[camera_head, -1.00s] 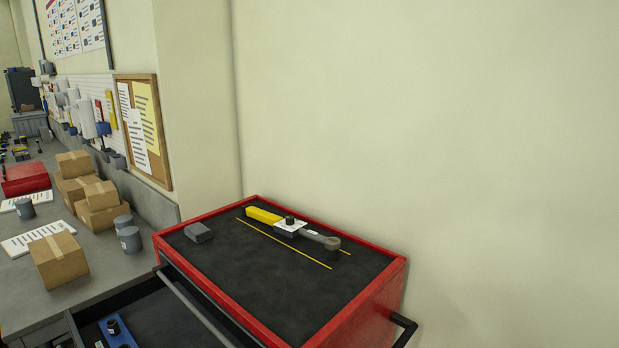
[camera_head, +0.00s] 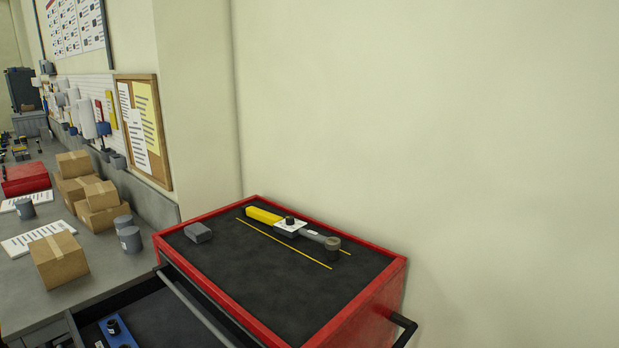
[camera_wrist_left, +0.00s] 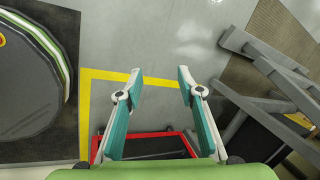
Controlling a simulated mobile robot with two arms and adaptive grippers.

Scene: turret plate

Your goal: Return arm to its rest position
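My left gripper (camera_wrist_left: 158,82) shows in the left wrist view. Its two teal fingers are spread apart, with nothing between them. It points down over grey floor with a yellow line. Neither gripper is in the head view, and my right gripper is in no frame. In the head view a yellow and grey tool (camera_head: 292,227) lies on the black top of a red tool cabinet (camera_head: 300,297), between two yellow lines. A small grey block (camera_head: 198,232) lies at the left of that top.
A drawer (camera_head: 160,300) of the cabinet is open, with a blue holder (camera_head: 117,332) inside. A workbench (camera_head: 97,285) at left carries cardboard boxes (camera_head: 58,258) and grey cans (camera_head: 130,239). In the wrist view, grey metal beams (camera_wrist_left: 275,75) stand at right.

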